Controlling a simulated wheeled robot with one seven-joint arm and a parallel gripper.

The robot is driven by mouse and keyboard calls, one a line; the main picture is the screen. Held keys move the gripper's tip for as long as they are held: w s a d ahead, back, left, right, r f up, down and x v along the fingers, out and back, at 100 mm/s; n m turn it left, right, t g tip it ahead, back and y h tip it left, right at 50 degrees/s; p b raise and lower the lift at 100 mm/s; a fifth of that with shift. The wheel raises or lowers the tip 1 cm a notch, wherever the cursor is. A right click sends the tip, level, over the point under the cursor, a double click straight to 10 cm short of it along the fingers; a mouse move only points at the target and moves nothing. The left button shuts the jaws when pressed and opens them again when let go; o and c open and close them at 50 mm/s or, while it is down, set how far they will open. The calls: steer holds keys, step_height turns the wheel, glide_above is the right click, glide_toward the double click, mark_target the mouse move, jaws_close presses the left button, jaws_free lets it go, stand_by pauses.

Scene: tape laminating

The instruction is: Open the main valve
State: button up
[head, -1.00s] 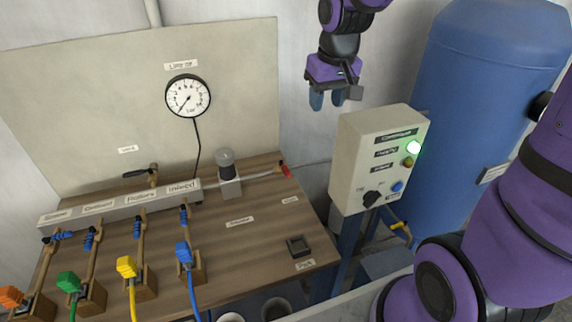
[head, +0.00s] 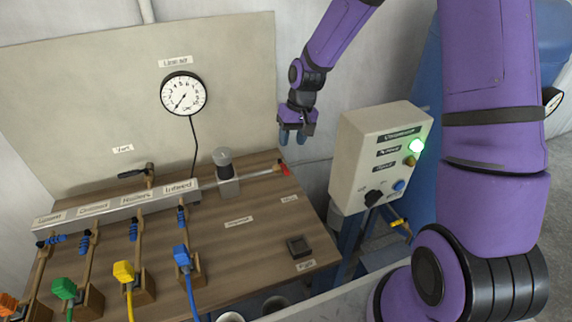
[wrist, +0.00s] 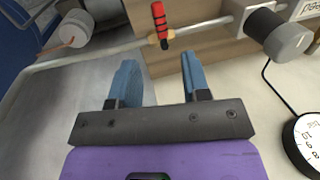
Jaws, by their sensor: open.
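The main valve appears to be the small red-handled valve (head: 284,169) on the pipe at the right edge of the wooden bench. Its red handle (wrist: 160,22) shows at the top of the wrist view, lying crosswise to the pipe. My gripper (head: 292,137) is above the valve in the head view, fingers pointing down. In the wrist view my gripper (wrist: 158,62) is open and empty, with the handle beyond the gap between the blue fingertips. The fingers look apart from the handle.
A dial gauge (head: 184,94) hangs on the back panel. A grey-capped cylinder (head: 225,170) stands on the pipe left of the valve. Several coloured hose valves line the bench's left side.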

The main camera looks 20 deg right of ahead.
mark_target(285, 169)
steer(key=f, duration=0.3)
steer(key=a+f, duration=0.1)
steer(key=f, duration=0.2)
steer(key=a+f, duration=0.1)
steer(key=f, duration=0.2)
steer(key=shift+f, duration=0.25)
jaws_close()
